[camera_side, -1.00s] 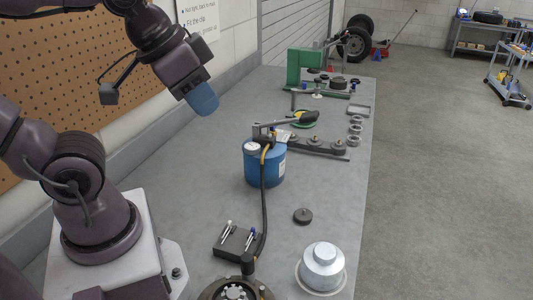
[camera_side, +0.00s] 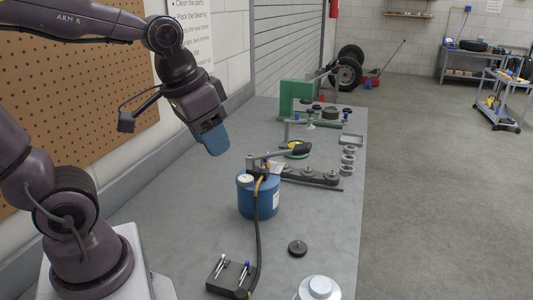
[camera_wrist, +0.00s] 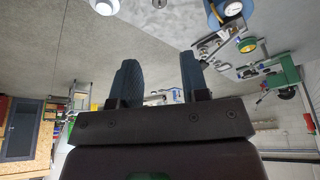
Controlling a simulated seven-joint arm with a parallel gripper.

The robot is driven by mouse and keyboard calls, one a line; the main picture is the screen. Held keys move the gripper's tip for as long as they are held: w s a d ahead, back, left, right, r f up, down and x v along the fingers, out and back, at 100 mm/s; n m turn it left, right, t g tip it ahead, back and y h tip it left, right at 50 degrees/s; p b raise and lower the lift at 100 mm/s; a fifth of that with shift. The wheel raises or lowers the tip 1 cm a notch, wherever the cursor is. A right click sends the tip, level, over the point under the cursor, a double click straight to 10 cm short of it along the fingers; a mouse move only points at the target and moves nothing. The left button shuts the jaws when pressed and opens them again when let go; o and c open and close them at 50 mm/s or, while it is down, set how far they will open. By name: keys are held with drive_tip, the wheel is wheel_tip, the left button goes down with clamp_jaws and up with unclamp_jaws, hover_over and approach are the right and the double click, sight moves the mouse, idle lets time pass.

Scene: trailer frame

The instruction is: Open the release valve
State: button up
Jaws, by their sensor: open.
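A blue canister (camera_side: 258,200) stands upright on the grey bench, with a white cap, a lever handle (camera_side: 285,154) across its top and a dark hose (camera_side: 257,240) running toward the front. Its blue side shows at the top right of the wrist view (camera_wrist: 226,12). I cannot make out a release valve clearly; it may be among the small fittings on the canister's top. My gripper (camera_side: 214,143), with blue fingers, is above the bench, up and left of the canister and apart from it. In the wrist view my gripper (camera_wrist: 160,78) is open and empty between its fingers.
A block with small tools (camera_side: 229,276), a dark disc (camera_side: 297,248) and a silver stepped part (camera_side: 320,288) lie in front. A rail with round parts (camera_side: 310,175), metal rings (camera_side: 348,160) and a green press (camera_side: 297,98) are behind. The bench left of the canister is clear.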

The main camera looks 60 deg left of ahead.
drive_tip(key=shift+w+a+f+n+g, duration=0.95)
drive_tip(key=shift+w+a+f+n, duration=0.85)
drive_tip(key=shift+w+a, duration=3.9)
drive_tip(key=shift+w+a+f+n+g, duration=0.95)
drive_tip(key=shift+w+a+f+n, duration=0.85)
drive_tip(key=shift+w+a, duration=3.85)
drive_tip(key=f, duration=1.2)
drive_tip(key=shift+s+a, duration=0.3)
drive_tip(key=shift+s, duration=0.05)
clamp_jaws()
